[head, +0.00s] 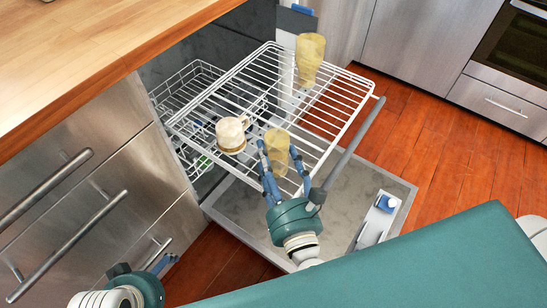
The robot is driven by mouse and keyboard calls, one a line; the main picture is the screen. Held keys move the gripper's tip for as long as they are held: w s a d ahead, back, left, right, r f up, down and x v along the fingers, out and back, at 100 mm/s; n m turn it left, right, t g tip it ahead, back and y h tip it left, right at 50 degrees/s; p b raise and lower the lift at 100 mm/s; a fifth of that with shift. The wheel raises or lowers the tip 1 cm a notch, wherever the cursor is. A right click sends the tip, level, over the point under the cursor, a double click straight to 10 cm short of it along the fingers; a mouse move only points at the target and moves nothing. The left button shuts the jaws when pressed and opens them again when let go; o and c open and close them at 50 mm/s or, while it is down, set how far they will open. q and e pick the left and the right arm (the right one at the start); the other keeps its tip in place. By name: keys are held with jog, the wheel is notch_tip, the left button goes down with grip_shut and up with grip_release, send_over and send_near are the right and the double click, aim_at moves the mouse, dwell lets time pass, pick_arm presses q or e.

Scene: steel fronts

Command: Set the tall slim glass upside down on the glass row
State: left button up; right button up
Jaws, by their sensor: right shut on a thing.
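A yellowish see-through glass (277,142) is between the blue fingers of my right gripper (280,150), which is shut on it. It is over the near part of the pulled-out upper rack (345,110); whether it touches the wires, and which end is its mouth, I cannot tell. A second yellowish glass (310,58) stands at the rack's far side, its wider end up. Which of the two is the slimmer one is hard to tell. My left gripper (163,264) is low at the bottom left, away from the rack, and its fingers are only partly seen.
A cream and brown mug (231,133) sits on the rack just left of the held glass. The lower basket (190,85) shows to the left. The open dishwasher door (345,190) lies beneath. A wooden counter (90,45) and drawer handles border the left.

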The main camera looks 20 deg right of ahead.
jog(key=o, duration=1.3)
jog(key=shift+f, duration=0.1)
jog(key=shift+o, duration=0.4)
jog(key=shift+s+f, duration=0.1)
jog(key=shift+a+f, duration=0.1)
jog(key=shift+f, duration=0.1)
jog(key=s, duration=1.2)
jog(key=shift+r, duration=0.45)
jog(key=shift+w, duration=0.1)
